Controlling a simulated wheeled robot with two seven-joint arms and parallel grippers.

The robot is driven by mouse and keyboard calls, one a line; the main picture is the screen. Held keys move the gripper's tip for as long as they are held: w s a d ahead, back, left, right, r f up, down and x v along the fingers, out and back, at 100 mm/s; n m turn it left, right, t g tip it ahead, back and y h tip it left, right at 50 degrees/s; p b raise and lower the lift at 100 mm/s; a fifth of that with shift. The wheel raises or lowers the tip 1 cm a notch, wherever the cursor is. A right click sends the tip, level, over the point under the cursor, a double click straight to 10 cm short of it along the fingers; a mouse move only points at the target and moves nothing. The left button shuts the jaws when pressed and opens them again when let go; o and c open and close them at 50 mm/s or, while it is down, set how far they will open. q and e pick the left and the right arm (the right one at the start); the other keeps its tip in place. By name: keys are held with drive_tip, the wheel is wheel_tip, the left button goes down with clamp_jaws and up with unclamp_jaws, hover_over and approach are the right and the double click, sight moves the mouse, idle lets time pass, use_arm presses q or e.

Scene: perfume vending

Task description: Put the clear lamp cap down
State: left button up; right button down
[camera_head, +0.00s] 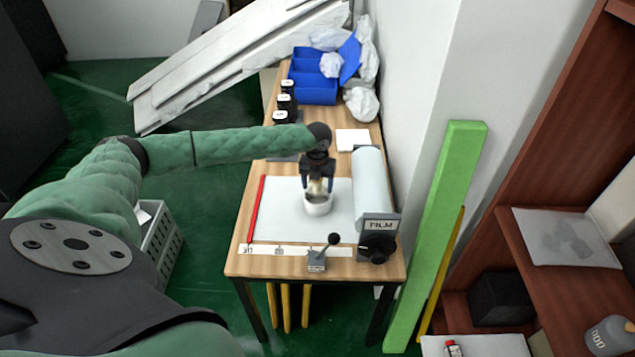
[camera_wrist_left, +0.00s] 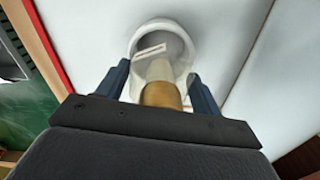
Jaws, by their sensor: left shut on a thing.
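My left gripper (camera_head: 318,185) reaches over the white sheet (camera_head: 283,206) on the table and points down. Its fingers are shut on the clear lamp cap, whose see-through walls are hard to make out. A pale piece with a brass-coloured end (camera_wrist_left: 160,94) shows between the fingers in the left wrist view. I cannot tell whether cap and cup touch. My right gripper is not in view.
A red strip (camera_head: 256,209) edges the sheet at left. A white roll (camera_head: 371,185) and a dark labelled device (camera_head: 378,240) stand at right. A small lever stand (camera_head: 317,260) is in front. Black bottles (camera_head: 284,103) and blue bins (camera_head: 314,88) are behind. The sheet left of the cup is clear.

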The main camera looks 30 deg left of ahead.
use_arm(q)
drive_tip(key=shift+f, duration=0.6)
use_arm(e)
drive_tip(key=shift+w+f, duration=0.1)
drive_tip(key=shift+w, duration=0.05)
use_arm(q)
drive_tip(key=o, duration=1)
drive_tip(key=shift+o, duration=0.2)
drive_tip(key=shift+r, duration=0.55)
wheel_tip(320, 180, up, 12)
drive_tip(key=b, duration=0.4)
drive_tip(key=shift+r, duration=0.1)
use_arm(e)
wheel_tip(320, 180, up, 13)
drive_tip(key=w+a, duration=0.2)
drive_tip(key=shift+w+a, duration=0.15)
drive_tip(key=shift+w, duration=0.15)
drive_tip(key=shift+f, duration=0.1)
